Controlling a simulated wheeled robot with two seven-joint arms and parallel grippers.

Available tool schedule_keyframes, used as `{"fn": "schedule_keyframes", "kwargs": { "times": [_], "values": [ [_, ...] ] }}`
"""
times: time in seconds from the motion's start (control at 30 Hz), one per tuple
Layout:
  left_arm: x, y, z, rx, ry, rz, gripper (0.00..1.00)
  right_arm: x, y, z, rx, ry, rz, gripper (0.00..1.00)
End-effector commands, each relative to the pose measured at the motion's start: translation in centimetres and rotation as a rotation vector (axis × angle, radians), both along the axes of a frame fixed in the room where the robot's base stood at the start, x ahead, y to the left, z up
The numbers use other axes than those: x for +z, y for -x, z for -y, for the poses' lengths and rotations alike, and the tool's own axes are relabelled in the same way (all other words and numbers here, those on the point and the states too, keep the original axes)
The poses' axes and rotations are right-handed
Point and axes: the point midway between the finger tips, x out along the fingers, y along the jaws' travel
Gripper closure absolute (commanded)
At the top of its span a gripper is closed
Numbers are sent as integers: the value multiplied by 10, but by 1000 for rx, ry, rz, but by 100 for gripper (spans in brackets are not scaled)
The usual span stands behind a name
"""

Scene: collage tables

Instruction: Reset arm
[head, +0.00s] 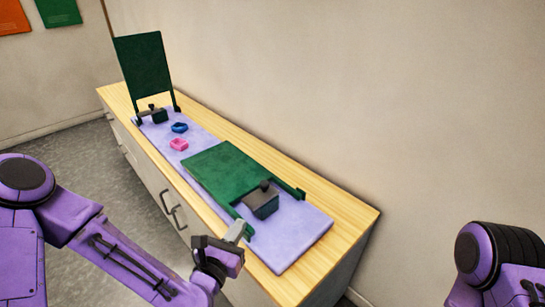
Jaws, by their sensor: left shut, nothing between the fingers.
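My left gripper (240,232) is shut and empty. Its fingertips are at the front edge of the cabinet top, close to the near green board (222,168) and its dark grey block (262,202). I cannot tell whether they touch anything. My right arm shows only as a purple and black part at the lower right. Its gripper is out of the picture.
A wooden-topped cabinet (340,218) along the wall carries a lavender mat (290,240). The near green board lies low over the mat. A far green board (144,66) stands upright. A blue piece (180,127) and a pink piece (179,144) lie between them.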

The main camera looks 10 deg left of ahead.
Motion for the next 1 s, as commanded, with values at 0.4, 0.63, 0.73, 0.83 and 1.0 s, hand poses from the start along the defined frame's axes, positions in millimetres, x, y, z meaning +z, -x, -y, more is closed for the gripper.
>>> {"fn": "schedule_keyframes", "kwargs": {
  "times": [0.4, 0.63, 0.73, 0.83, 1.0],
  "values": [
    [-129, 59, -19, -468, -1401, -279, 100, 7, 0, 0, 0, 0, 0, 57],
    [-226, 196, -99, -1330, -2126, -533, 100, 23, 0, 0, 0, 0, 0, 57],
    [-233, 231, -127, -1490, -2200, -610, 100, 28, 0, 0, 0, 0, 0, 57],
    [-236, 245, -129, -1562, -2227, -596, 100, 30, 0, 0, 0, 0, 0, 57],
    [-238, 249, -128, -1570, -2220, -597, 100, 29, 0, 0, 0, 0, 0, 57]
  ]
}}
